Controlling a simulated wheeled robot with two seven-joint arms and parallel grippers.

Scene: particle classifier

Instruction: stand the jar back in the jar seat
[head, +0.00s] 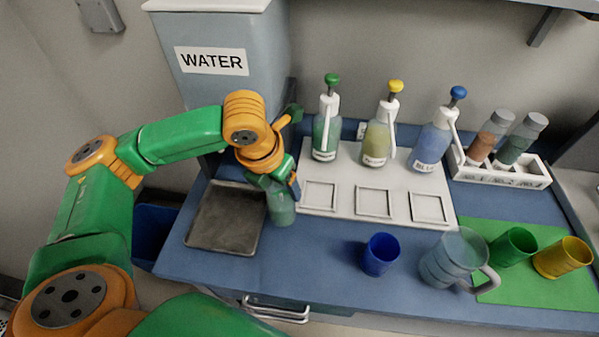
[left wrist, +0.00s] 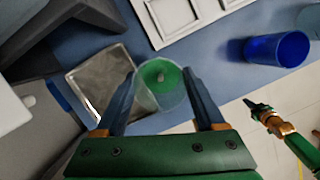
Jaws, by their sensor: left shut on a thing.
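My left gripper (head: 276,187) is shut on a clear jar (head: 282,212) with a green tint. It holds the jar between the dark tray and the white board. In the left wrist view the jar (left wrist: 148,100) sits between the two fingers (left wrist: 160,95), with green inside it. I cannot tell whether its base touches the table. The white rack (head: 505,178) at the right holds a brown jar (head: 490,137) and a dark green jar (head: 518,142), both grey-lidded; its right end looks free. My right gripper (left wrist: 256,108) shows small in the left wrist view, its jaws unclear.
Green, yellow and blue pump bottles (head: 377,138) stand on the white board (head: 340,207) behind its square frames. A dark tray (head: 225,218) lies left. A blue cup (head: 380,254), a clear pitcher (head: 452,258), and green and yellow cups (head: 562,257) stand front right. A WATER tank (head: 225,85) stands behind.

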